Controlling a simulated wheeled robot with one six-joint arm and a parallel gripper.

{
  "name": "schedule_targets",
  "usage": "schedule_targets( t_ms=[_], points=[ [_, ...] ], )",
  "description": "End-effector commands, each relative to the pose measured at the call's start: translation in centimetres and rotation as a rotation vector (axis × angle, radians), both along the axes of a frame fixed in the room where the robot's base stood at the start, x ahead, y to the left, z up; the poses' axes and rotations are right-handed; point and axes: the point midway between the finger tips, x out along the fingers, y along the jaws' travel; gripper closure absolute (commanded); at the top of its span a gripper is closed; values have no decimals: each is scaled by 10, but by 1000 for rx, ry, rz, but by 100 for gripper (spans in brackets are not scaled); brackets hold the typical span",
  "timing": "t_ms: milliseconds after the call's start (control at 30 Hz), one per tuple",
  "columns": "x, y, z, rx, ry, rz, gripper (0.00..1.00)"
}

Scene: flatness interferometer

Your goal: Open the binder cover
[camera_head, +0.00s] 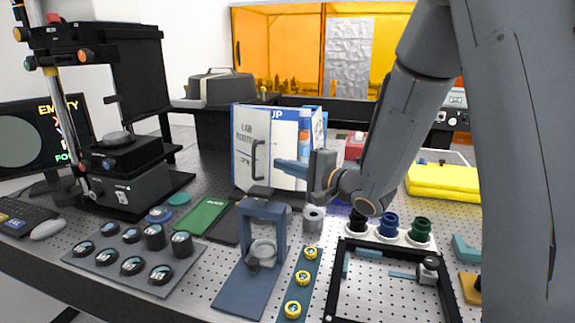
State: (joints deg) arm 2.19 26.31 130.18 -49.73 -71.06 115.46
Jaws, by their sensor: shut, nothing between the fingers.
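The binder (249,138) stands upright on the perforated bench in the middle of the view. Its white, blue-edged cover has dark lettering and a black pull handle (257,158). To the right of the cover is a white face with a blue top strip and coloured items at its right side. I cannot tell how far the cover stands open. My gripper (280,168) has blue fingers, shut and empty, pointing left in front of the binder's right part, to the right of the handle. They hide some of the binder; whether they touch it is unclear.
A grey-blue stand (264,211) and a small metal cylinder (313,218) are in front of the binder. A green book (203,216) lies to the left. A black frame (334,289) and yellow cloth (443,182) are to the right. The instrument (124,185) stands at left.

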Motion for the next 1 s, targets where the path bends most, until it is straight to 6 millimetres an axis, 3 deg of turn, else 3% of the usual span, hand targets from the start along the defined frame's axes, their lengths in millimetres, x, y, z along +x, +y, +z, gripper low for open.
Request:
schedule_targets(
  t_ms=[200, 400, 1000],
  points=[
    [27, 28, -1, -1, 0, 2, 100],
    [42, 41, -3, -1, -1, 0, 100],
    [46, 39, -2, -2, -1, -20, 100]
  ],
)
